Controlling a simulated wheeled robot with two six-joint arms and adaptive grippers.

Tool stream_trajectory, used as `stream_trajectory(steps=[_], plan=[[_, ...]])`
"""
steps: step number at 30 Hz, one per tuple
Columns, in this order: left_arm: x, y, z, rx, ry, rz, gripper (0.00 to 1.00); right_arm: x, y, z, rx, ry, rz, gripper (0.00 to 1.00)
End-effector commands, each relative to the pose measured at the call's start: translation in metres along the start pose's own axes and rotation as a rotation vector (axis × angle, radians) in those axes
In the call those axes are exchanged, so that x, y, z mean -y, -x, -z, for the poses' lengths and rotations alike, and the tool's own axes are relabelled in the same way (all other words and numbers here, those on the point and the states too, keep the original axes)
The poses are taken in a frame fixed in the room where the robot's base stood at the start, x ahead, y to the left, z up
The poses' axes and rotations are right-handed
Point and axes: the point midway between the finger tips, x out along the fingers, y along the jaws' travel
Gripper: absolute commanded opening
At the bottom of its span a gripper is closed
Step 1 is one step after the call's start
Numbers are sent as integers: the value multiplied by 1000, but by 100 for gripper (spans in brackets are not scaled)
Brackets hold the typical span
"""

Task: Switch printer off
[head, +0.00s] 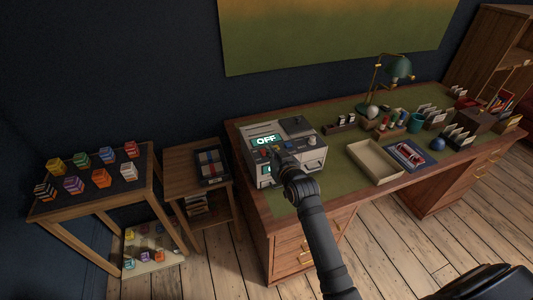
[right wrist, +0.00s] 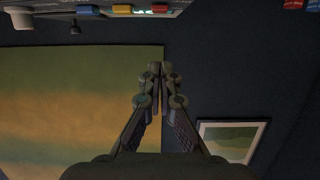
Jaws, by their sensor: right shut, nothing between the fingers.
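The printer (head: 312,142) is a grey box on the left end of the desk. Its display (head: 266,140) is lit and reads OFF. My right gripper (head: 277,153) is at the printer's front, just below the display, and hides part of the panel. In the right wrist view my right gripper (right wrist: 155,70) has its fingers together with nothing between them. At the top of that view is an edge with a blue button (right wrist: 88,10), a yellow button (right wrist: 122,10) and a red button (right wrist: 160,8), apart from the fingertips. My left gripper is out of view.
The desk (head: 340,185) also holds an open tray (head: 374,160), a green lamp (head: 397,68) and card holders. Left of it stand a small side table (head: 185,160) and a table with several coloured blocks (head: 90,168). The floor in front is clear.

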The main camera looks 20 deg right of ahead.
Motion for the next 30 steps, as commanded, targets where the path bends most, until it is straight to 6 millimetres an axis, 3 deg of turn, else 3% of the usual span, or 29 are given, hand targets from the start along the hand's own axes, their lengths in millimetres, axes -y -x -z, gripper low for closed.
stream_trajectory(steps=[7, 9, 15, 27, 30], plan=[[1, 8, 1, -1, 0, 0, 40, 0, -54, 2, 0, 2, 0, 0], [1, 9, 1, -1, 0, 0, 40, 0, -54, -14, 5, 1, 0, 0], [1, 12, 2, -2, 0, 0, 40, 0, -59, -35, 3, 0, 0, 0], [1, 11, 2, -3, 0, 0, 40, 0, -60, -40, 0, 1, 0, 0], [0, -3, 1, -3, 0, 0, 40, 0, -62, -50, -26, 2, 1, 0]])
